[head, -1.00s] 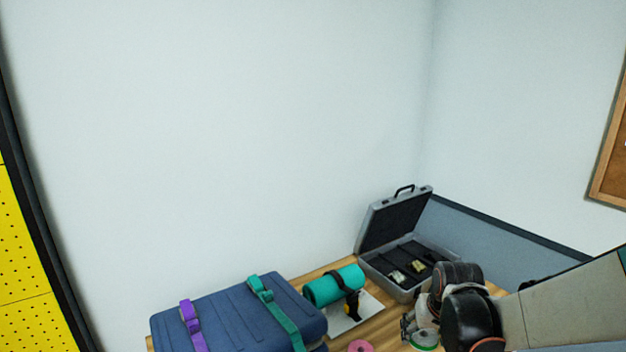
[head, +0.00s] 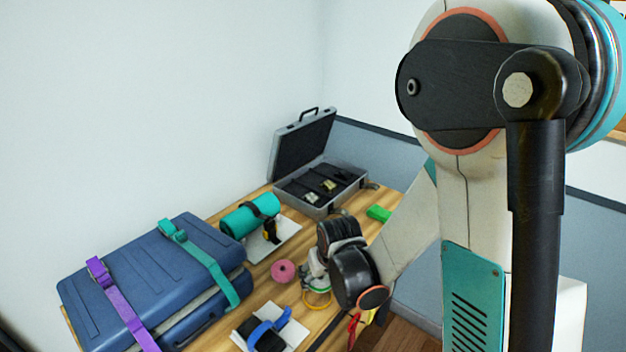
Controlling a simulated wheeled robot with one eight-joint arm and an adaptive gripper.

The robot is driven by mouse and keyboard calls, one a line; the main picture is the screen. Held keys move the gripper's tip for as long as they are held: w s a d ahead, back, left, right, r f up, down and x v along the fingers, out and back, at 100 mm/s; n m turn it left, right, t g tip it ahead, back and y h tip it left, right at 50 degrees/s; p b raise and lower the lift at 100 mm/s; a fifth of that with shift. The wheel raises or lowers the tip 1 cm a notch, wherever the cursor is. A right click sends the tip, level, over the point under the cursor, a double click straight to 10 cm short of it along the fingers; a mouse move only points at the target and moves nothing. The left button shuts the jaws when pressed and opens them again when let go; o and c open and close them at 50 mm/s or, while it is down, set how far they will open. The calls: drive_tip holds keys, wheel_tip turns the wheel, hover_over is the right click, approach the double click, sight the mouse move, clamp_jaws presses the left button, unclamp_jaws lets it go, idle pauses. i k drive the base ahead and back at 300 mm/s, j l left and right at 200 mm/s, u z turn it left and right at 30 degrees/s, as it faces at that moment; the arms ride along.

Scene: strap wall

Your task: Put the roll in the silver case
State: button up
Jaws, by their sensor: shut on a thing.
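The silver case (head: 322,206) stands open at the back of the wooden table, its lid raised toward the wall. Its dark inside holds a few small items. My gripper (head: 316,286) is over the table's front right part, in front of the case. It is shut on a small pale roll with a green rim (head: 319,289), mostly hidden by the fingers. A pink roll (head: 284,271) lies on the table left of my gripper.
A blue suitcase (head: 150,275) with purple and teal straps fills the left of the table. A black item with a blue strap (head: 266,333) lies at the front. An orange ring (head: 317,299) is just below my gripper.

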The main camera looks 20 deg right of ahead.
sight(310, 180)
drive_tip(key=i+l, duration=0.15)
drive_tip(key=l, duration=0.15)
drive_tip(key=i+l+u, duration=0.15)
drive_tip(key=l, duration=0.2)
drive_tip(key=i+l, duration=0.1)
drive_tip(key=l, duration=0.2)
drive_tip(key=i+l+u, duration=0.1)
drive_tip(key=l, duration=0.25)
drive_tip(key=i+l, duration=0.15)
drive_tip(key=l, duration=0.15)
drive_tip(key=i+j+u, duration=0.1)
drive_tip(key=i, duration=0.4)
